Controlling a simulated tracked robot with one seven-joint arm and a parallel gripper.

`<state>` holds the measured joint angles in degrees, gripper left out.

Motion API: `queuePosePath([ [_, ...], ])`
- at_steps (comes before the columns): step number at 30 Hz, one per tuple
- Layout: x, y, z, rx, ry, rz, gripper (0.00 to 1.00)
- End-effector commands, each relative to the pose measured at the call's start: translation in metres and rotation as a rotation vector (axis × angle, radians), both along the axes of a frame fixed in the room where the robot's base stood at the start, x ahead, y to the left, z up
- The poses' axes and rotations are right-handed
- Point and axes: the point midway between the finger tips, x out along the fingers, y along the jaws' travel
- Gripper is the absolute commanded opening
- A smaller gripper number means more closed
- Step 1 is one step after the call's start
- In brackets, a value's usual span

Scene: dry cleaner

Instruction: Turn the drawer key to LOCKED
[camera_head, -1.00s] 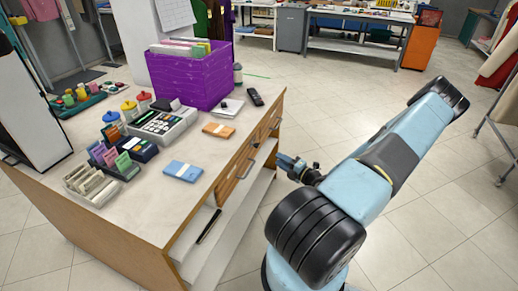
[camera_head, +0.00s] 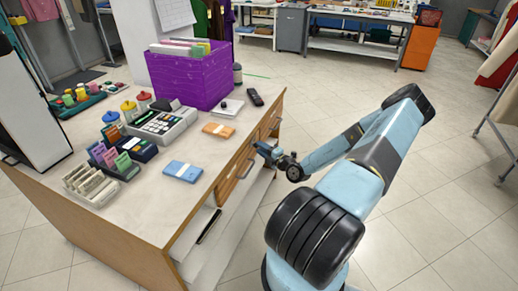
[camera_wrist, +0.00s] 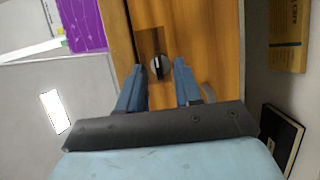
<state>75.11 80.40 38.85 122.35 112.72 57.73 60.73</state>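The drawer key (camera_wrist: 158,67) shows in the wrist view as a small dark round knob with a pale upright bar, on the wooden drawer front (camera_wrist: 205,30). My gripper (camera_wrist: 158,80) is open, with one blue finger on each side of the key and a gap to both. The fingertips reach about level with the key in the picture; I cannot tell how far they are from the drawer front. In the head view my gripper (camera_head: 262,150) is beside the counter's drawer side, and the key cannot be made out. No LOCKED mark is readable.
Open shelves (camera_head: 225,235) lie below the drawers. In the wrist view, a yellow box (camera_wrist: 288,35) and a dark book (camera_wrist: 282,138) are at right.

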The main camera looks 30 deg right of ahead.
Motion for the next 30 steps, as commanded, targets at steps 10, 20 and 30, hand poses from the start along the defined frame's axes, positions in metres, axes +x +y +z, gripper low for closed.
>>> queuePosePath([
  [10,0.015,0.004,0.0,0.001,0.0,0.0,0.34],
  [20,0.015,0.004,0.0,0.001,0.0,0.001,0.19],
  [30,0.014,0.004,0.0,0.001,0.001,0.001,0.0],
])
